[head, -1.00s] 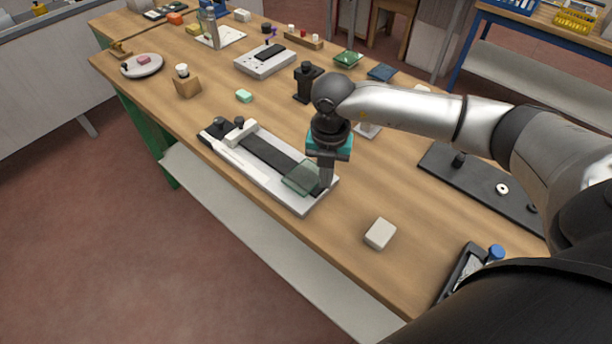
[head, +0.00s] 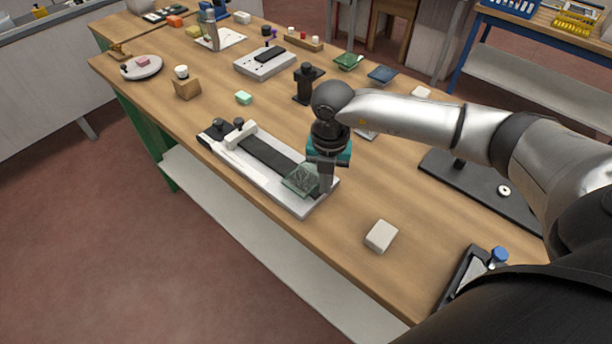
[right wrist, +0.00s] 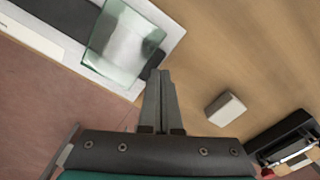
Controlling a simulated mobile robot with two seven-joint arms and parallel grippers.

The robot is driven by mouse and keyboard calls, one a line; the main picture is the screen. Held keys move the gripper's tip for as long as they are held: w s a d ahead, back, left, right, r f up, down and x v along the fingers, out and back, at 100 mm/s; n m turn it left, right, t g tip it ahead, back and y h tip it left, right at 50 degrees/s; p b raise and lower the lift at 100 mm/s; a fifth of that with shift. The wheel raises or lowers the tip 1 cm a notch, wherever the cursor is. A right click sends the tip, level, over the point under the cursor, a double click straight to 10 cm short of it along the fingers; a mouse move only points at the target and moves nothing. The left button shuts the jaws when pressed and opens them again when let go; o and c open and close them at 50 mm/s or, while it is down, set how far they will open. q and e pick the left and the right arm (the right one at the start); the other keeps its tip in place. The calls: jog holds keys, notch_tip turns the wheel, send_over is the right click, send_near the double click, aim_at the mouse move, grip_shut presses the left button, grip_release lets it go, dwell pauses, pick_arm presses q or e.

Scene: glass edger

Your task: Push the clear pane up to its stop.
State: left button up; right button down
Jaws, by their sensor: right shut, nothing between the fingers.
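The clear pane (head: 301,180) is a greenish glass square lying on the near right end of the white glass edger (head: 262,178), over its dark belt (head: 262,152). The pane also shows in the right wrist view (right wrist: 123,42). My right gripper (head: 326,188) is shut and empty, pointing down at the pane's right edge. In the right wrist view its fingertips (right wrist: 160,74) are close to the pane's edge; I cannot tell whether they touch. At the edger's far left end are a white crossbar and dark knobs (head: 239,124). My left gripper is not in view.
A pale block (head: 381,236) lies on the wooden table to the right of the edger. A dark plate (head: 480,188) lies at right. The table's front edge runs close along the edger.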

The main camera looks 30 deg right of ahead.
aim_at(296, 171)
jog(key=shift+w, duration=0.15)
